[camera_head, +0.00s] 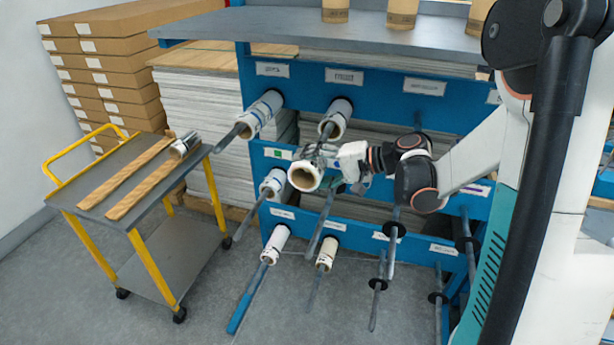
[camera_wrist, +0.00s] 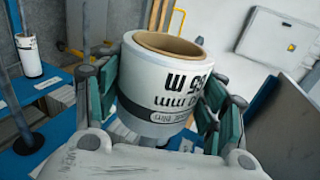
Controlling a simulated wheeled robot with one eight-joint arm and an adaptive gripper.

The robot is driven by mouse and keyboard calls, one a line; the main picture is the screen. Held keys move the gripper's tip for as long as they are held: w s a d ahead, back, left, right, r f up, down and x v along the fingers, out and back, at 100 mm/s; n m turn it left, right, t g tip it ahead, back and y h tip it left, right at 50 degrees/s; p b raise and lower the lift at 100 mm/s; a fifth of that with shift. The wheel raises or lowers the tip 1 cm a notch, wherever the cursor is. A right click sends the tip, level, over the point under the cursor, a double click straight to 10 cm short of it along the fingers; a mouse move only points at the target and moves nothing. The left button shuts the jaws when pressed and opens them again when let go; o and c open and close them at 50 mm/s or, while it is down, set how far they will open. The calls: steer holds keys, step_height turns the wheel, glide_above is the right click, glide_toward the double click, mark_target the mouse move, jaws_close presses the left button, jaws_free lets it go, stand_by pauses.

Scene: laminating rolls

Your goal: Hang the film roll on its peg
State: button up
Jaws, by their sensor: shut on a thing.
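The film roll (camera_head: 304,178) is white with a brown hollow core. In the head view its open end faces the camera, in front of the rack's middle rail, and no peg shows through the core. My gripper (camera_head: 322,156) is shut around it from behind and to the right. In the wrist view the roll (camera_wrist: 165,85) stands between the teal finger pads of my gripper (camera_wrist: 165,108), with printed text on its side. An empty grey peg (camera_head: 319,228) sticks out just below the roll. Which peg is its own, I cannot tell.
The blue rack (camera_head: 375,95) carries several pegs, some with white rolls, such as one at the upper left (camera_head: 262,112) and one at the upper middle (camera_head: 337,118). A yellow-framed cart (camera_head: 75,195) with wooden strips stands left. Bare pegs jut out at the lower right.

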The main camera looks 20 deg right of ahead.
mark_target(329, 134)
steer(key=shift+w+d+b, duration=0.1)
steer(key=shift+w+d, duration=1.7)
steer(key=shift+w, duration=0.7)
steer(key=shift+w+d+b, duration=0.15)
steer(key=shift+w+d, duration=1.7)
steer(key=shift+w, duration=0.6)
steer(key=shift+w+d+b, duration=0.1)
steer(key=shift+w+d, duration=1.7)
steer(key=shift+w, duration=0.7)
steer(key=o, duration=1.2)
steer(key=shift+o, duration=0.2)
